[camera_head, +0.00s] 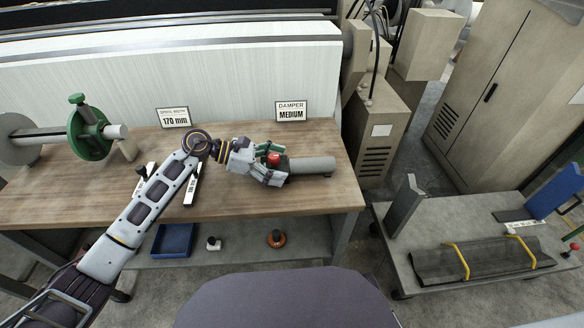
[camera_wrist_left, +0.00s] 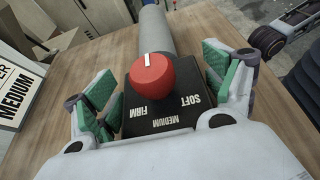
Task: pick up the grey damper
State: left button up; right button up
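The grey damper (camera_head: 312,165) lies on the wooden table near its right end. It has a grey cylinder and a black end block with a red knob. In the left wrist view the red knob (camera_wrist_left: 152,82) stands on the block, marked FIRM, MEDIUM and SOFT, with the grey cylinder (camera_wrist_left: 155,30) running away behind it. My left gripper (camera_head: 270,163) is at the knob end. Its green-padded fingers (camera_wrist_left: 160,88) are open on both sides of the block. I cannot tell whether a pad touches it. My right gripper is not in view.
A "DAMPER MEDIUM" sign (camera_head: 291,111) stands behind the damper. A green disc on a shaft (camera_head: 90,133) is at the table's left. A blue tray (camera_head: 173,240) sits on the shelf below. A cart (camera_head: 480,220) with a dark roll stands at the right.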

pick_arm(q)
jog(key=c, duration=0.8)
jog(key=shift+c, duration=0.3)
jog(key=shift+c, duration=1.4)
jog(key=shift+r, duration=0.1)
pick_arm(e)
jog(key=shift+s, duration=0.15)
pick_arm(q)
jog(key=shift+r, duration=0.6)
jog(key=c, duration=0.4)
notch_tip(320, 180, up, 7)
jog(key=shift+f+p, duration=0.1)
jog(key=shift+p, duration=0.4)
jog(key=shift+r, duration=1)
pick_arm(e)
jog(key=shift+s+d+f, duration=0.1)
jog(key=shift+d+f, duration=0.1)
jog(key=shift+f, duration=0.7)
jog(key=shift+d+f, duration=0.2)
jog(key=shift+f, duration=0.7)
